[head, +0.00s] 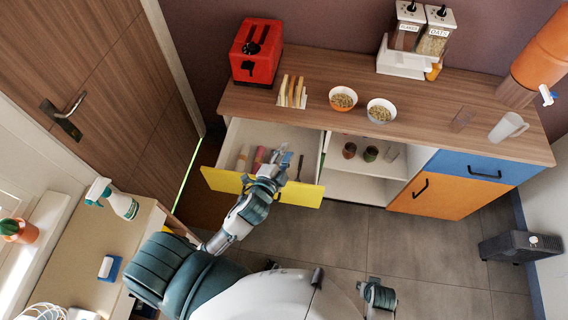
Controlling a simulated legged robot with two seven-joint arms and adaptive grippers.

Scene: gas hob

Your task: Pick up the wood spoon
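The yellow-fronted drawer (222,181) is pulled open and holds several utensils. A tan, narrow item (242,158) lies in its left part, and a pink-red item (259,158) lies beside it. I cannot tell for sure which item is the wood spoon; part of the drawer is hidden behind my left gripper. My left gripper (279,160) is over the drawer, with its fingers pointing into it; I cannot tell whether it is open or holds something. My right gripper (378,297) is low at the bottom, away from the drawer, over the floor.
A red toaster (256,52), toast rack (292,92), two bowls (343,98) and a cereal dispenser (408,50) stand on the wooden counter above. An open shelf with jars (349,151) is right of the drawer. The grey floor (420,255) in front is mostly clear.

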